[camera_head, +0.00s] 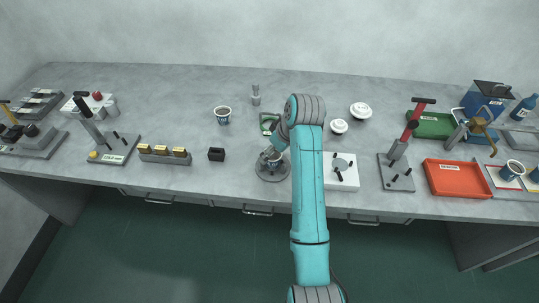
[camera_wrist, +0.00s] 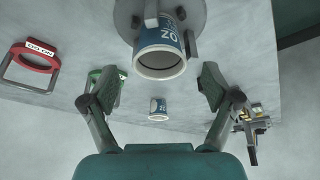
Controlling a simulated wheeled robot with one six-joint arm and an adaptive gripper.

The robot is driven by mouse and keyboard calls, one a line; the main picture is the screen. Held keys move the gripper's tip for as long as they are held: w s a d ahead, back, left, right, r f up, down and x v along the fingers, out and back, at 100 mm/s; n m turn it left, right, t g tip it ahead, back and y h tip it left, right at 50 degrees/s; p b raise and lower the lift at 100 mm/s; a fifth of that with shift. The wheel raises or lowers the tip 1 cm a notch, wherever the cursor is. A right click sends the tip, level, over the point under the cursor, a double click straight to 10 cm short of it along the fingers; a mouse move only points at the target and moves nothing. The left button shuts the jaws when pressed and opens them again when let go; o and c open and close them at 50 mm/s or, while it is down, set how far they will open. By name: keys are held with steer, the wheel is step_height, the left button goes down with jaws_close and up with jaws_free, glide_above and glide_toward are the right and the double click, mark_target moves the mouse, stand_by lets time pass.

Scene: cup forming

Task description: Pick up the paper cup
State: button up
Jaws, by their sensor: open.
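In the wrist view a paper cup (camera_wrist: 161,52) with a blue printed band is at the top centre, by a round grey fixture (camera_wrist: 193,14). Its open rim faces the camera. My gripper (camera_wrist: 159,87) is open, its two fingers apart to either side below the cup's rim, with nothing visible held between them. A smaller-looking cup (camera_wrist: 158,108) stands farther off. In the head view my gripper (camera_head: 271,156) is over the round grey base (camera_head: 272,175), and my arm hides part of that spot. Another paper cup (camera_head: 223,117) stands on the counter to the left.
A black block (camera_head: 216,154) and a grey holder with yellow pieces (camera_head: 165,157) are to the left. A white box (camera_head: 340,180) is close on the right, then a red-handled press (camera_head: 396,165) and an orange tray (camera_head: 457,180). White lids (camera_head: 360,110) lie behind.

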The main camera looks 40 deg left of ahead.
steer(key=shift+x, duration=0.85)
steer(key=c, duration=0.9)
